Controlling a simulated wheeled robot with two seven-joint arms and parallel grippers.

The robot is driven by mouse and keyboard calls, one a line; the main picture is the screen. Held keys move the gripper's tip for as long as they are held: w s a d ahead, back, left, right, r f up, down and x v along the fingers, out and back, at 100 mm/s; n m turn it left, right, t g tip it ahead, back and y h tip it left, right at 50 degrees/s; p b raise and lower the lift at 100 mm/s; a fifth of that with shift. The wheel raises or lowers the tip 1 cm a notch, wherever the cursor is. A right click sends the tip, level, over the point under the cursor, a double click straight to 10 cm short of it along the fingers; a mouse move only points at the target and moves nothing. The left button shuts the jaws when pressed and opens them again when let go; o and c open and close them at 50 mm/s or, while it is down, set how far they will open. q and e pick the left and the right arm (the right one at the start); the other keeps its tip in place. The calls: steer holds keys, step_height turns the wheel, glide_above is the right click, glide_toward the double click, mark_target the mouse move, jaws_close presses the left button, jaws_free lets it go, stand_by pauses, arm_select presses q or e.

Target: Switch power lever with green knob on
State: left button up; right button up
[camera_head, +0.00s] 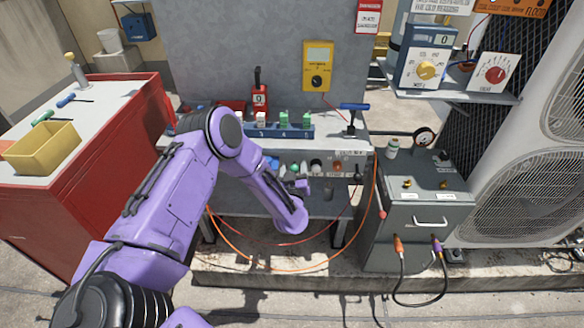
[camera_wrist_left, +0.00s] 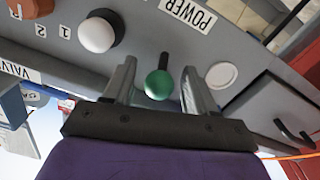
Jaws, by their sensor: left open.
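The power lever's round green knob (camera_wrist_left: 159,85) sits between the two fingers of my left gripper (camera_wrist_left: 159,67) in the left wrist view, with a visible gap on each side. The fingers are open and a dark stem shows beyond the knob. A POWER label (camera_wrist_left: 187,13) is on the grey panel nearby. In the head view the green knob (camera_head: 294,168) is small on the bench's front panel, and my left gripper (camera_head: 298,180) is at it, partly hidden by my wrist. My right gripper is not in view.
A white knob (camera_wrist_left: 97,35) and a flat white disc (camera_wrist_left: 221,75) flank the lever on the panel. In the head view an orange knob (camera_head: 337,167) is farther right. A grey cabinet (camera_head: 415,225) stands right of the bench, and a red cabinet (camera_head: 60,215) at left.

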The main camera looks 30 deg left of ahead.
arm_select(q)
steer(key=c, duration=1)
steer(key=shift+r+g+h+p, duration=0.3)
steer(key=shift+r+g+p, duration=0.25)
steer(key=shift+p, duration=0.65)
steer(key=shift+c, duration=0.2)
steer(key=shift+w+a+f, duration=0.1)
steer(key=shift+f+g, duration=0.2)
steer(key=shift+g, duration=0.05)
steer(key=o, duration=1)
steer(key=shift+o, duration=0.2)
